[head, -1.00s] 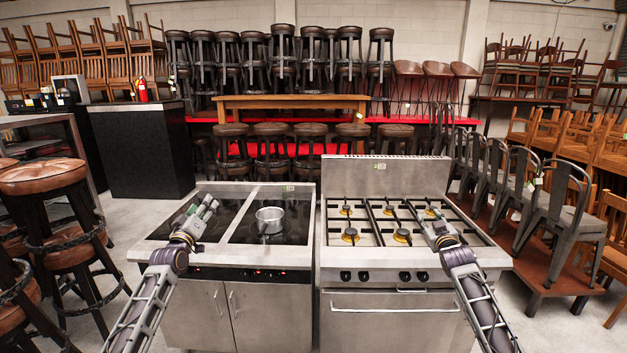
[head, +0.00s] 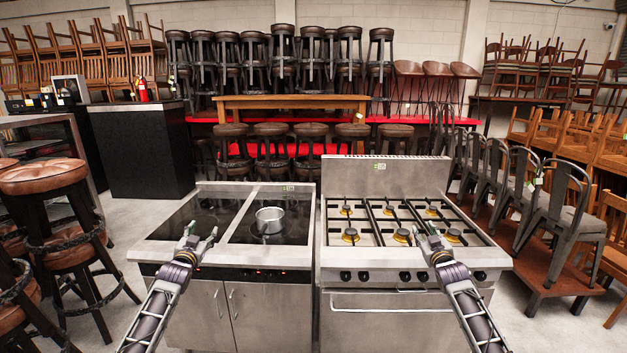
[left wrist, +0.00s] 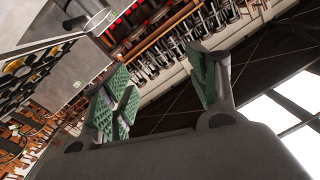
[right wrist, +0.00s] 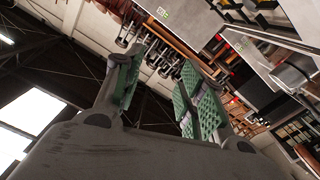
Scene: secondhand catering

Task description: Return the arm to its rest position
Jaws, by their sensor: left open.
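My left gripper (head: 203,238) is open and empty, above the front edge of the left cooktop (head: 185,268). Its green-padded fingers (left wrist: 163,88) stand apart in the left wrist view. My right gripper (head: 428,238) is at the front of the gas range (head: 345,262), near the burners. Its fingers (right wrist: 160,92) are apart with nothing between them in the right wrist view. A metal pot (head: 270,220) stands upright on the right-hand part of the dark glass cooktop, apart from both grippers.
Several iron grates with brass burners (head: 402,236) top the range, with an upright steel back panel (head: 385,178) behind. Brown-seated stools (head: 45,178) stand close at the left. Metal chairs (head: 560,215) stand at the right. Pale floor (head: 130,225) shows left of the cooktop.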

